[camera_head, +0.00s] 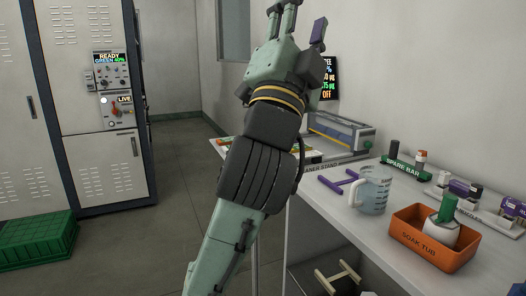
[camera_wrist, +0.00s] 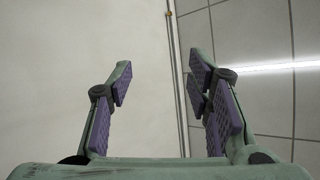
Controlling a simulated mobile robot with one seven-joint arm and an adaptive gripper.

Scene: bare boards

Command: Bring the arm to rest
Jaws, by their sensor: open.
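My gripper (camera_head: 297,24) is raised at the top of the head view, above and short of the workbench, with its fingers pointing up. It is apart from everything on the bench. In the wrist view my gripper (camera_wrist: 160,85) shows its purple-padded fingers spread wide with nothing between them. Behind the fingers are only a pale wall (camera_wrist: 70,60) and a tiled ceiling (camera_wrist: 260,100) with a bright light strip. My arm rises from the bottom centre of the head view and hides part of the bench's left end.
The white workbench (camera_head: 330,208) holds an orange soak tub (camera_head: 409,240) with a bottle in it, a measuring jug (camera_head: 373,190), a purple tool (camera_head: 338,181), a spare bar rack (camera_head: 407,169) and a cleaner stand (camera_head: 340,132). Lockers (camera_head: 85,160) and a green crate (camera_head: 38,240) stand left. The floor (camera_head: 180,170) between is clear.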

